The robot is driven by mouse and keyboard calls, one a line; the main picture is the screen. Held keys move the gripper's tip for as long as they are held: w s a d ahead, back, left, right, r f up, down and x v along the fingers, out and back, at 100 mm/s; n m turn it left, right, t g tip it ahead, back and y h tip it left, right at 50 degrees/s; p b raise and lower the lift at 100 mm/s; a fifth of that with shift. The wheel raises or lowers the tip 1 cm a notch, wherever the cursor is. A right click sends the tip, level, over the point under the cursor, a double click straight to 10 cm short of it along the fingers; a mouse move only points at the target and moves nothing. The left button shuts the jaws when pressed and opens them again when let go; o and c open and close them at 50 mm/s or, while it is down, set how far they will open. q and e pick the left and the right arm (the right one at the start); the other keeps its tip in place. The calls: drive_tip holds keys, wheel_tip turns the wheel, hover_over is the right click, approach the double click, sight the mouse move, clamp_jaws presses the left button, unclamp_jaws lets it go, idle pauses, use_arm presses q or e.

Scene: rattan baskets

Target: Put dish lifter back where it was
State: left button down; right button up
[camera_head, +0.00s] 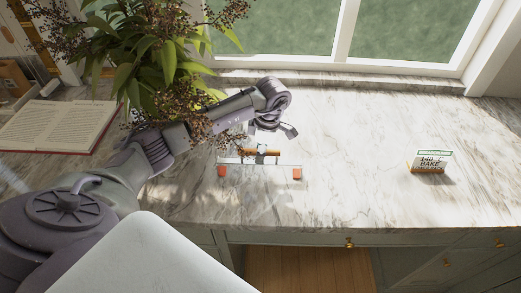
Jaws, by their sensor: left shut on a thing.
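The dish lifter (262,153) has an orange-brown handle, a thin pale bar and orange ends. It is in the middle of the head view, over the marble counter. My left arm reaches in from the left, and its gripper (263,143) is shut on the dish lifter near the handle. The fingertips are small and partly hidden, so the exact grip is hard to see. I cannot tell whether the lifter touches the counter or is slightly above it. My right gripper is not in view.
A leafy plant (150,50) overlaps my left arm. An open book (60,125) lies at the left. A small box marked "BAKE" (430,163) stands at the right. Bare marble (350,130) lies between lifter and box. A window is behind; the counter's front edge is near.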

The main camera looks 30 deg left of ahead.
use_arm(q)
drive_tip(key=shift+f, duration=0.15)
drive_tip(key=c, duration=1)
unclamp_jaws()
